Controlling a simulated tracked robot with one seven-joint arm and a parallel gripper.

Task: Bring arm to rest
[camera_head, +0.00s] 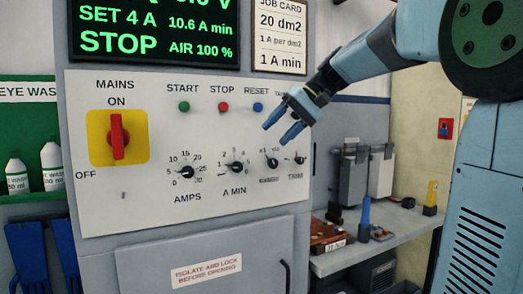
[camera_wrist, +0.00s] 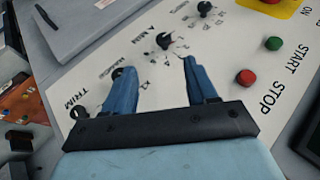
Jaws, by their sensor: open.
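My gripper (camera_head: 281,127) is open and empty, with blue fingers, in front of the upper right part of a white control panel (camera_head: 146,207). In the head view its fingertips are just below the blue RESET button (camera_head: 258,107). My light blue arm comes in from the upper right, bent at a large dark joint. In the wrist view the two fingers of my gripper (camera_wrist: 160,72) are spread apart over the panel, near the A MIN knob (camera_wrist: 164,41). I cannot tell how far the fingertips are from the panel.
The panel has a red mains switch (camera_head: 117,136), a green START button (camera_head: 184,107), a red STOP button (camera_head: 223,107) and several black knobs. The display (camera_head: 154,32) reads STOP. At right, a grey bench (camera_head: 375,241) holds boxes and a blue-handled tool.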

